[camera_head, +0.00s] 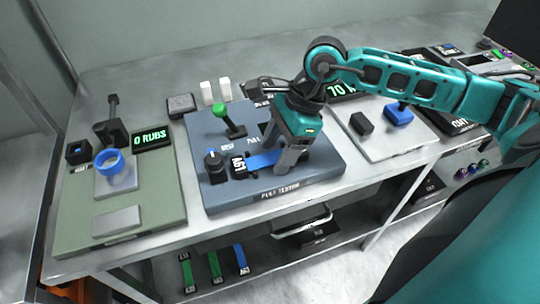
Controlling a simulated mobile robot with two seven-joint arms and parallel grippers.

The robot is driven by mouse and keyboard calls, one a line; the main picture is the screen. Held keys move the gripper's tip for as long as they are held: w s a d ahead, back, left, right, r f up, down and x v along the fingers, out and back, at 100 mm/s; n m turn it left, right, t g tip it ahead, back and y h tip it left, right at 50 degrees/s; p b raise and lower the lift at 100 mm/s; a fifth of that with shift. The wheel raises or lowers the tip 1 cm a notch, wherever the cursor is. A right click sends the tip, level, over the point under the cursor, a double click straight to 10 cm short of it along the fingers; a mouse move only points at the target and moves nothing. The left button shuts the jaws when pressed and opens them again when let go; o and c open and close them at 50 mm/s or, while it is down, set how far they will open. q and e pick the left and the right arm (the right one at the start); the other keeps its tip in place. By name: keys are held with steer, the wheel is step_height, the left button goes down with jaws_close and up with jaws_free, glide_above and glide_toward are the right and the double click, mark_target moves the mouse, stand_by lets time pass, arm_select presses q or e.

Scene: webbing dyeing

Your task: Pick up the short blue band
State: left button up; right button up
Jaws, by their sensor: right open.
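A short flat blue band (262,161) lies on the blue-grey tester plate in the middle of the table, beside a small black block with white lettering. My right gripper (282,160) points down over the band's right end, with its jaws open. The gripper hides that end, and I cannot tell whether the fingers touch the band. My left gripper is not in view.
The blue-grey tester (225,202) carries a green-knobbed lever (220,108) and a black knob (214,162). A green-grey station with a blue ring (108,162) stands left. A pale station with a blue block (398,113) stands right. Several strips, including a blue one (240,258), lie on the lower shelf.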

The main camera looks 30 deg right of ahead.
jaws_close()
stand_by(0.6)
steer(key=shift+r, duration=0.1)
